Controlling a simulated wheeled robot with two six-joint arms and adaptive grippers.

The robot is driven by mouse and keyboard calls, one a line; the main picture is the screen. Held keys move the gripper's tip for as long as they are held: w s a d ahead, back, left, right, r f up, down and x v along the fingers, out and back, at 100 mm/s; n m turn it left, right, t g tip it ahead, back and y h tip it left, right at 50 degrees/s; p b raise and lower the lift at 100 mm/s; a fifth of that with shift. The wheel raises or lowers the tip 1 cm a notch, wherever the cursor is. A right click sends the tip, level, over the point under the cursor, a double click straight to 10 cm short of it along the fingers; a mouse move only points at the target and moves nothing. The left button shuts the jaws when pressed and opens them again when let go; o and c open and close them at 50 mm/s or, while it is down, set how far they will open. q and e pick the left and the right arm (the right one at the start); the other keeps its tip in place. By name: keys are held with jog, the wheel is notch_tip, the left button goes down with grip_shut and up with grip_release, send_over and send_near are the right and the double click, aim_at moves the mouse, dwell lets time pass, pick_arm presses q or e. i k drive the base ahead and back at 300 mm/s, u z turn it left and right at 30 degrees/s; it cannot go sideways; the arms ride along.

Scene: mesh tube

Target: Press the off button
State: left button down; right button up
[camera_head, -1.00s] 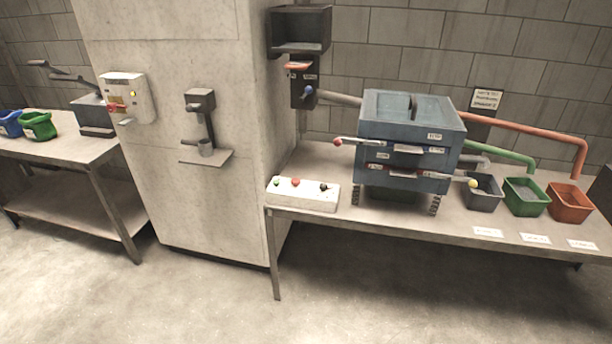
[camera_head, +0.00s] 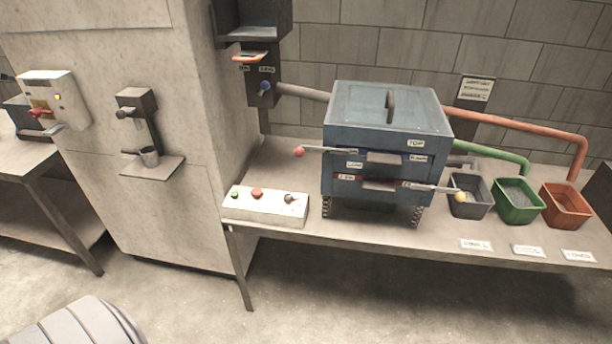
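A white control box (camera_head: 265,206) lies on the right-hand table, in front of and left of the blue-grey sieve machine (camera_head: 386,150). On its top are a green button (camera_head: 235,194) at the left, a red button (camera_head: 257,193) in the middle and a dark knob (camera_head: 290,198) at the right. I cannot read which one is marked off. Neither of my grippers shows in the head view. A grey rounded part of mine (camera_head: 85,325) shows at the lower left edge.
Grey, green and orange bins (camera_head: 516,202) stand right of the machine, with labels along the table's front edge. A wide pillar (camera_head: 140,200) stands at the left and carries wall devices. The floor before the table is clear.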

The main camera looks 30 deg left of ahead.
aim_at(255, 193)
jog(key=u, duration=0.2)
jog(key=i, duration=0.95)
jog(key=u, duration=0.55)
